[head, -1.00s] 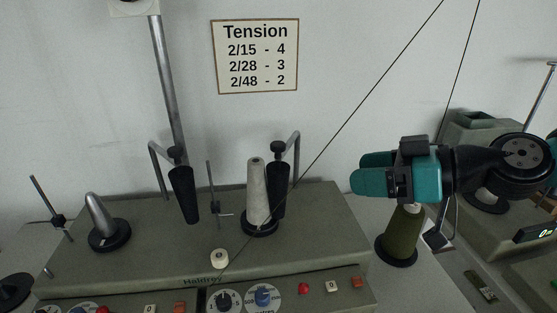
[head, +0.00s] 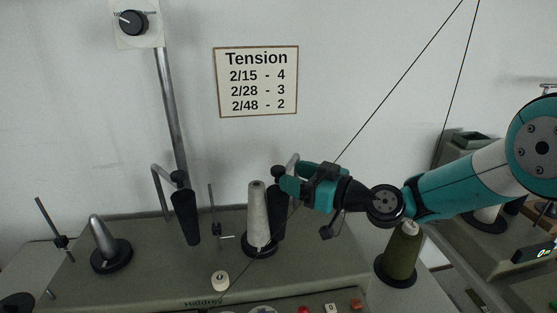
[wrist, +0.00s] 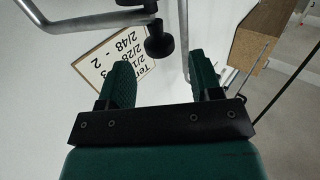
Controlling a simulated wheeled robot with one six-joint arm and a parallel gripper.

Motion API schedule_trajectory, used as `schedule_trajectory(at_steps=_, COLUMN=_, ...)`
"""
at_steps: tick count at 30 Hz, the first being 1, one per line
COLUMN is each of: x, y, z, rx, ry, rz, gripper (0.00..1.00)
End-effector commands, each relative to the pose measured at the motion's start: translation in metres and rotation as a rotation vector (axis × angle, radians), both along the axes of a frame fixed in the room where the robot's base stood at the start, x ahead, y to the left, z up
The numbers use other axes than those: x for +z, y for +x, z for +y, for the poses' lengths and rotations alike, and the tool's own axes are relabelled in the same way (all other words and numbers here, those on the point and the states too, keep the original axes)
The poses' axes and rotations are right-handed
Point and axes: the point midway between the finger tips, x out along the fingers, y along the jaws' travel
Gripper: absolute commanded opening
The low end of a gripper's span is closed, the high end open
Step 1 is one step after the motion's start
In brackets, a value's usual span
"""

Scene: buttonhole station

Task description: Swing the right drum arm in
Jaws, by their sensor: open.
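The right drum arm is a bent grey metal rod (head: 292,164) with a black knob (head: 278,172) over a dark tapered drum (head: 277,212). The drum stands beside a pale yarn cone (head: 257,215), which partly overlaps it. My gripper (head: 291,180) is at the knob's right, at the upper part of the drum arm, and covers part of the rod. In the wrist view my gripper (wrist: 161,75) is open, with a black knob (wrist: 159,42) and a grey rod (wrist: 184,40) showing between and beyond its green fingers. I cannot tell whether they touch.
The left drum (head: 186,215) hangs from its own bent rod. A small white spool (head: 220,281) sits in front. A tension sign (head: 257,80) is on the wall. Thin threads cross the right side.

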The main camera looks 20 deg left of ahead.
Motion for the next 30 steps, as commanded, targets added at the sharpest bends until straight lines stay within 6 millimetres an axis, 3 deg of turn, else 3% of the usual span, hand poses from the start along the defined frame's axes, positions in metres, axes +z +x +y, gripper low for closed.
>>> schedule_trajectory(at_steps=3, x=0.004, y=0.003, z=0.023, rx=0.002, ry=0.002, rz=-0.002, gripper=0.59)
schedule_trajectory(at_steps=9, x=0.001, y=0.009, z=0.044, rx=0.000, ry=0.000, rz=-0.001, gripper=0.59)
schedule_trajectory(at_steps=20, x=0.000, y=0.010, z=0.049, rx=-0.001, ry=0.000, rz=0.001, gripper=0.59)
schedule_trajectory(at_steps=27, x=0.000, y=0.010, z=0.049, rx=-0.001, ry=0.000, rz=0.001, gripper=0.06)
schedule_trajectory(at_steps=28, x=0.000, y=0.010, z=0.049, rx=-0.001, ry=0.000, rz=0.001, gripper=0.00)
schedule_trajectory(at_steps=30, x=0.000, y=0.010, z=0.049, rx=0.000, ry=0.000, rz=0.001, gripper=0.00)
